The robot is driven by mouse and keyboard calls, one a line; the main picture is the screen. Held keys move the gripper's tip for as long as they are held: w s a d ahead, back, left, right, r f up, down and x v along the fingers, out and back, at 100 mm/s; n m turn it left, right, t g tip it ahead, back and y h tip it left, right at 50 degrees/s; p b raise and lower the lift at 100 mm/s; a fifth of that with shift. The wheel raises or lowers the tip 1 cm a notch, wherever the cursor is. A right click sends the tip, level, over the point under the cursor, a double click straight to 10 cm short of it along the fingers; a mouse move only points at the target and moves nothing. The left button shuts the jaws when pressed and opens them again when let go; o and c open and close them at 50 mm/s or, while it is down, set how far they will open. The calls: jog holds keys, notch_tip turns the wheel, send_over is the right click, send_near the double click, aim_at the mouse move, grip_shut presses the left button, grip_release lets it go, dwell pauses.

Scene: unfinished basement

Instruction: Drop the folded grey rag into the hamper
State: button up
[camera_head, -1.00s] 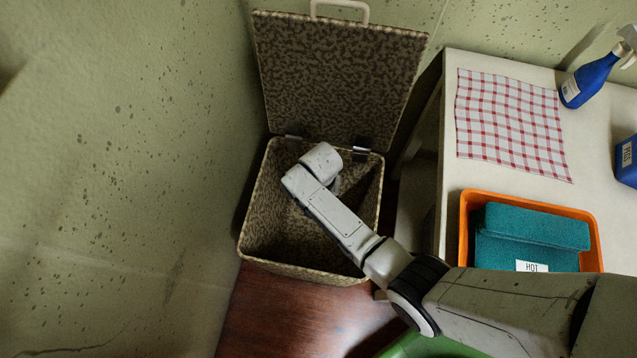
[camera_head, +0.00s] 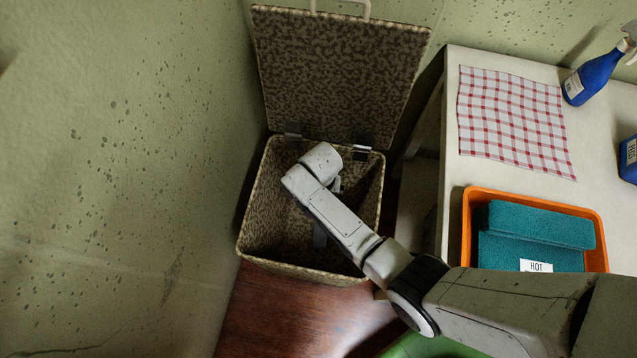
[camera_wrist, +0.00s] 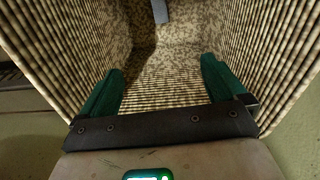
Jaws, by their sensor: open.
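The hamper (camera_head: 258,235) is a speckled beige-brown bin, and its lid (camera_head: 340,75) stands open against the wall. My gripper (camera_wrist: 161,72) is open, with its two green fingers spread and nothing between them. It points into the hamper, whose ribbed walls (camera_wrist: 270,50) surround it in the wrist view. A grey strip, which looks like the folded grey rag (camera_wrist: 160,10), shows inside the hamper beyond the fingers.
A white table (camera_head: 455,215) stands at right with a checked cloth (camera_head: 512,120), a blue spray bottle (camera_head: 592,80) and an orange tray (camera_head: 467,235) holding a folded teal towel (camera_head: 535,230). A green object (camera_head: 430,346) is at the bottom. A wall closes the left.

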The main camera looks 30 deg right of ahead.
notch_tip(320, 180, up, 11)
jog(key=p, duration=0.1)
jog(key=shift+f+p, duration=0.15)
jog(key=shift+p, duration=0.25)
dwell(0.4)
